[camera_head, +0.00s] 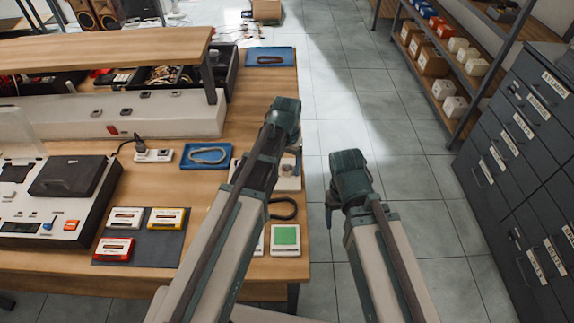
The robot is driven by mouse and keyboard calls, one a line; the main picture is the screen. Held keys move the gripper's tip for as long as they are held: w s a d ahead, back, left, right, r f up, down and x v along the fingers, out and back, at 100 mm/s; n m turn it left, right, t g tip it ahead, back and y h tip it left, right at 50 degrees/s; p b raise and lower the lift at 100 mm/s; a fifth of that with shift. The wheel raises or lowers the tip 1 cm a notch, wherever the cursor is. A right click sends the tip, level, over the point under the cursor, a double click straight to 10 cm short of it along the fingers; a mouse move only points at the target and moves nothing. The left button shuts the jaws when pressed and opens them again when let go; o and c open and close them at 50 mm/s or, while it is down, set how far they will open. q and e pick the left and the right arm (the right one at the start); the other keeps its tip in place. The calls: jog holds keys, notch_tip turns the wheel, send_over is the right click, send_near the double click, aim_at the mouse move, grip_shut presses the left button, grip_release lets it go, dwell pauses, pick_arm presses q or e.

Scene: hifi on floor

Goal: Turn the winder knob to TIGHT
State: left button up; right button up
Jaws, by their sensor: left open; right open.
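My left gripper (285,108) is open, above the bench's right part. Its arm crosses the bench and hides part of it. My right gripper (348,165) is open, out over the floor beyond the bench's right edge. A small pale device (288,181) with a round part on top sits at the bench's right edge, partly hidden behind my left arm. It may be the winder; I cannot make out a knob setting or the word TIGHT. Neither gripper visibly holds anything.
The wooden bench (216,195) carries a tape deck (75,176), several cassettes on a dark mat (142,254), a blue tray (190,164) with a loop, a power strip (153,156) and a green-topped square (286,236). Drawer cabinets (510,160) stand right; floor between is clear.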

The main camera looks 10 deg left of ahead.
aim_at(287, 168)
pick_arm(q)
jog(key=shift+r, duration=0.15)
pick_arm(e)
jog(key=shift+r, duration=0.2)
pick_arm(q)
notch_tip(287, 168, up, 14)
jog(key=p, duration=1.4)
jog(key=shift+f, duration=0.25)
pick_arm(e)
notch_tip(287, 168, up, 14)
jog(key=shift+f, duration=0.25)
jog(key=shift+f, duration=0.1)
